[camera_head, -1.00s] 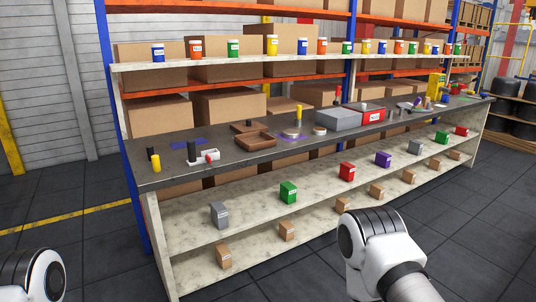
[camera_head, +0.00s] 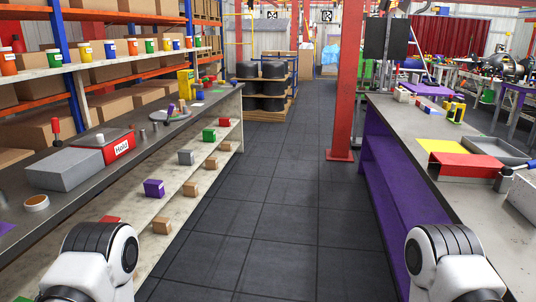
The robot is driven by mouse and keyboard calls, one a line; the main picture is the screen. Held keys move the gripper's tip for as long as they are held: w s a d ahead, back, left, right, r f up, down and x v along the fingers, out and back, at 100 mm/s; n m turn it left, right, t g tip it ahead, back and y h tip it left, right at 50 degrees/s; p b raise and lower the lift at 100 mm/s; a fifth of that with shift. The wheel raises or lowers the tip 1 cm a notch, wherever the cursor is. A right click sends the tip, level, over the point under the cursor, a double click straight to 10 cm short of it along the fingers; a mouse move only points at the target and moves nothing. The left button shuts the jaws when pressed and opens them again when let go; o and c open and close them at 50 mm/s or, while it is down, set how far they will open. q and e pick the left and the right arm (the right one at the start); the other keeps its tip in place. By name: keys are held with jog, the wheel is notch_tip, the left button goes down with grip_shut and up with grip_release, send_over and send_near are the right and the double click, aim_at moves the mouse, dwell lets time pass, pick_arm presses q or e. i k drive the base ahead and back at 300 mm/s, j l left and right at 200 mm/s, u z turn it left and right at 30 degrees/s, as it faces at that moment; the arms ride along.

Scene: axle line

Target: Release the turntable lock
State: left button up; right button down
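A round grey plate (camera_head: 171,117) lies on the left bench, with small upright orange and purple parts on or beside it. It may be the turntable, but it is too small to tell, and I cannot make out a lock on it. Only white and dark links of my two arms show at the lower left and lower right. Neither gripper is in view.
The left bench (camera_head: 60,208) bears a grey box (camera_head: 64,170), a red box marked Hold (camera_head: 118,148) and a tape ring (camera_head: 36,203). A red post (camera_head: 346,80) stands ahead. The aisle floor (camera_head: 255,215) is clear.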

aim_at(170, 108)
jog(key=i+l, duration=0.15)
jog(key=i, duration=0.75)
jog(key=i+l+z, duration=0.1)
jog(key=i, duration=0.75)
jog(key=i+u, duration=0.45)
jog(key=i+l+u, duration=0.1)
jog(key=u, duration=0.35)
jog(key=i+l+u, duration=0.3)
jog(key=u, duration=0.15)
jog(key=i+l+u, duration=0.6)
jog(key=l+u, duration=0.25)
jog(key=i+l+u, duration=0.3)
jog(key=l+u, duration=0.15)
jog(key=l, duration=0.1)
